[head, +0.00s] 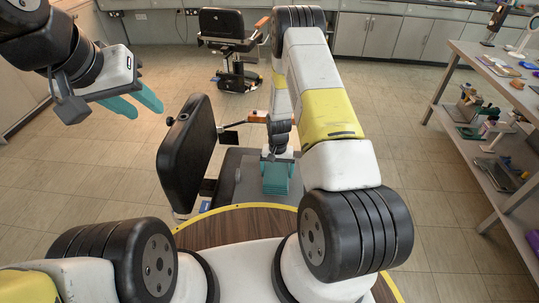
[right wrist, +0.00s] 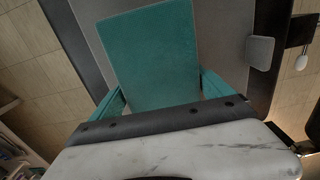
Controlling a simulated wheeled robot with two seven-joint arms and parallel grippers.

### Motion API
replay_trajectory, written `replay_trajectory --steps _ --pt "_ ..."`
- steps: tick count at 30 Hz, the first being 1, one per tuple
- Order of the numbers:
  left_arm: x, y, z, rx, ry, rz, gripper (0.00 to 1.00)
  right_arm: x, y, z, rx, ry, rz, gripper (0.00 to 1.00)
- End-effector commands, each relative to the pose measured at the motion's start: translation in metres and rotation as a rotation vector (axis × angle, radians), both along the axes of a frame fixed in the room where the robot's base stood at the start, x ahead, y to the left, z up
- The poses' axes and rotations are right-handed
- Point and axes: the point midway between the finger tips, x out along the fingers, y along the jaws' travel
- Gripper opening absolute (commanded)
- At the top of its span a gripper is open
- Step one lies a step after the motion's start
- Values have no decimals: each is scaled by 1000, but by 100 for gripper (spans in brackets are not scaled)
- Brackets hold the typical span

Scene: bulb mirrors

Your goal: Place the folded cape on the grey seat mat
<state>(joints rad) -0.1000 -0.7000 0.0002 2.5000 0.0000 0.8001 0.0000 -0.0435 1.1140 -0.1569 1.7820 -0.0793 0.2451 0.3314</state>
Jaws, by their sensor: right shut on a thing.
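The folded cape (right wrist: 150,55) is a teal, flat rectangle. My right gripper (right wrist: 162,92) is shut on it, with a teal finger at each side. In the head view the cape (head: 276,182) shows below my right gripper (head: 276,165), over the chair's seat. The grey seat mat (head: 246,190) lies on the seat around and beneath the cape; it also fills the background in the right wrist view (right wrist: 222,35). I cannot tell whether the cape touches the mat. My left gripper (head: 150,109) is open and empty, raised at the upper left.
The chair's black backrest (head: 188,150) stands left of my right gripper, with a wooden armrest (head: 257,116) beyond. A second chair (head: 228,45) is at the back. A cluttered shelf (head: 490,110) stands at right. A brown wooden round top (head: 235,228) is in front.

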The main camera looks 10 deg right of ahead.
Motion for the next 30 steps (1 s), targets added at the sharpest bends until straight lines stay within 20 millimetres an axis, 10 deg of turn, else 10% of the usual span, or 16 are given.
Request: replay_trajectory --steps 17,18,30 --pt "0 0 0 0 0 0 36 0 0 -34 0 1 0 44" --pt "0 0 0 0 0 0 36 0 0 -34 0 1 0 96" --pt "0 0 0 0 0 0 36 0 0 -22 0 -1 1 100"
